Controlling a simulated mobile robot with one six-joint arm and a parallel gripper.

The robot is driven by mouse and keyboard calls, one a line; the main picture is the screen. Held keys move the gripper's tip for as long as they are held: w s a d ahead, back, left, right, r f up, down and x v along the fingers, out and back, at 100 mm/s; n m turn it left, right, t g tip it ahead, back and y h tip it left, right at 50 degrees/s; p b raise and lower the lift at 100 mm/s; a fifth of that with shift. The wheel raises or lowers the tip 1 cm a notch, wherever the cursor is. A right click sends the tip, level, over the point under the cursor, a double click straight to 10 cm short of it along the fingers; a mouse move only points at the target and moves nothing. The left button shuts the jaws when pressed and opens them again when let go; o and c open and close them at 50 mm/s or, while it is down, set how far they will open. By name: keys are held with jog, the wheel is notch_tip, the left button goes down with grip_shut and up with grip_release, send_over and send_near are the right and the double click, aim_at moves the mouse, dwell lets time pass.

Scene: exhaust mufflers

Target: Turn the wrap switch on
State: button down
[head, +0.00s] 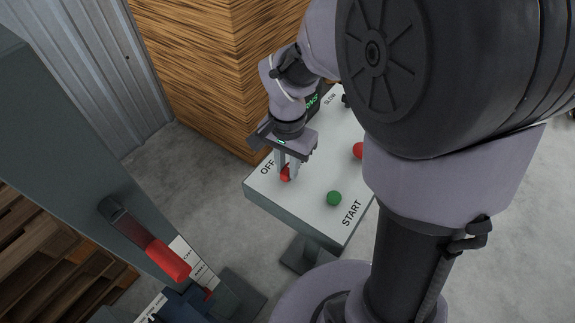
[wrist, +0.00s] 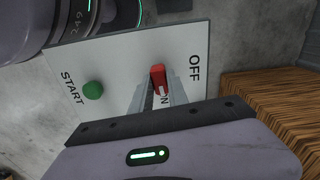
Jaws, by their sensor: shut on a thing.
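The wrap switch is a small red rocker or knob (head: 286,173) on a white-topped control panel (head: 312,207), close to the OFF lettering in the head view. My gripper (head: 288,168) points down at the panel with its fingers shut on the red switch. In the wrist view the red switch (wrist: 158,76) sits at the fingertips, between the OFF label and a partly covered label ending in N. The fingers hide part of the switch, so I cannot tell which way it is set.
A green button (head: 334,198) by START and a red button (head: 359,150) stand on the same panel. A wooden block stack (head: 215,70) is behind it. A grey machine with a red handle (head: 168,260) stands at left. Bare concrete floor lies between.

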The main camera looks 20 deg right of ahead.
aim_at(287, 169)
jog(key=shift+m, duration=0.6)
jog(key=c, duration=1.3)
grip_release()
notch_tip(287, 169, up, 18)
jog(key=p, duration=0.7)
jog(key=shift+f, duration=0.25)
